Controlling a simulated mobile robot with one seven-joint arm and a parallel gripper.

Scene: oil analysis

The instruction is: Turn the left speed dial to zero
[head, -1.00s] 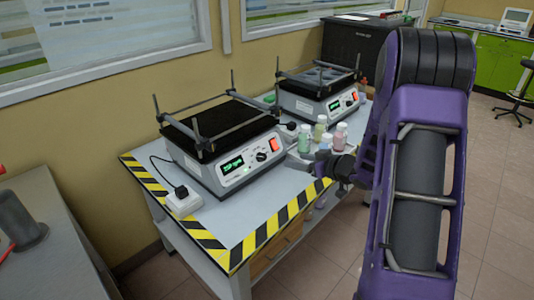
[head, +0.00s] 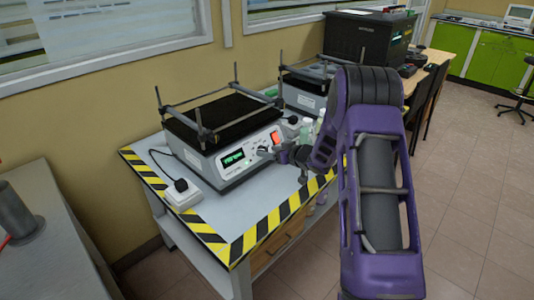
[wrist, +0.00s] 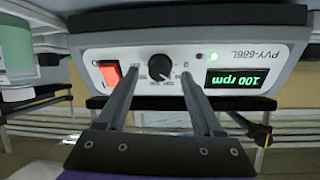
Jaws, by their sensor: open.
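The left shaker (head: 205,163) is a white box with a black top platform in a rod frame. In the wrist view its front panel (wrist: 140,47) is upside down, with a green display (wrist: 238,80) reading 100 rpm. The black speed dial (wrist: 160,67) sits between the two fingers of my gripper (wrist: 161,74). The fingers are open, one on each side of the dial; I cannot tell whether they touch it. In the head view my gripper (head: 268,152) is at the panel and covers the dial area.
A lit red switch (wrist: 110,75) is beside the dial, close to one finger. A second shaker (head: 305,97) and bottles (head: 306,133) stand behind my arm. A white power block (head: 181,195) lies on the striped table (head: 215,215), whose front left is clear.

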